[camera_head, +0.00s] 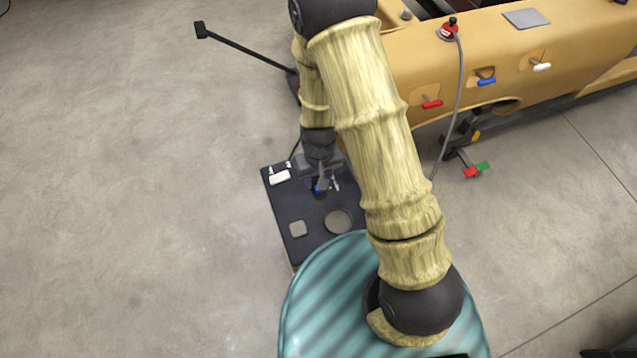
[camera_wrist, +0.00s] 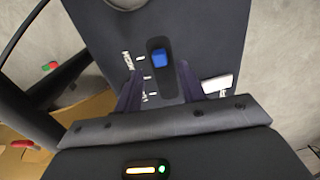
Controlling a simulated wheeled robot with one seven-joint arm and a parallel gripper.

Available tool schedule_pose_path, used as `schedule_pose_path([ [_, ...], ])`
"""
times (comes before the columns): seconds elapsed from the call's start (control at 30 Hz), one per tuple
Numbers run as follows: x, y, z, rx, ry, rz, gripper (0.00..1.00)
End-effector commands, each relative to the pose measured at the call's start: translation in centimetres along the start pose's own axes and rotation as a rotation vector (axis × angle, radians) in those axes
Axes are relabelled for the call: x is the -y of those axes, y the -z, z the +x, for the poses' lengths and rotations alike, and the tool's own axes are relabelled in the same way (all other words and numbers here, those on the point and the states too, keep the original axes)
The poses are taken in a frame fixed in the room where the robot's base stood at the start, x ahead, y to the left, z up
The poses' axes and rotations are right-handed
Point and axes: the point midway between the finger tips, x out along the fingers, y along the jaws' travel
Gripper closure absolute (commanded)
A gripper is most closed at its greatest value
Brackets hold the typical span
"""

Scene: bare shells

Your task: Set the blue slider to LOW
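The blue slider (camera_wrist: 159,57) sits in a dark slot (camera_wrist: 163,82) on the dark panel (camera_wrist: 205,40), at the slot's upper end in the wrist view. White marks and small lettering (camera_wrist: 127,61) run along the slot's left side; the word beside the slider looks like HIGH, but the lower lettering is too small to read. My gripper (camera_wrist: 160,72) is open, its two dark fingers apart on either side of the slot, with the slider just past the tips. Whether they touch the panel cannot be told.
The panel also carries a white block (camera_head: 280,177), a pale square (camera_head: 298,228) and a round disc (camera_head: 339,221). A yellow console (camera_head: 500,50) with red, blue and white handles stands at the upper right. Open floor lies to the left.

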Motion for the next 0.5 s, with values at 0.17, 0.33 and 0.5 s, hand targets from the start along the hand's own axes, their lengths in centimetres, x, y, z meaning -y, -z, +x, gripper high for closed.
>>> schedule_pose_path([
  [0.17, 0.0, -0.1, 2.2, 0.004, 0.001, 0.002, 0.6],
  [0.33, 0.0, -0.1, 3.9, 0.003, 0.0, 0.001, 0.6],
  [0.5, 0.0, -0.1, 4.7, 0.001, 0.0, 0.001, 0.6],
])
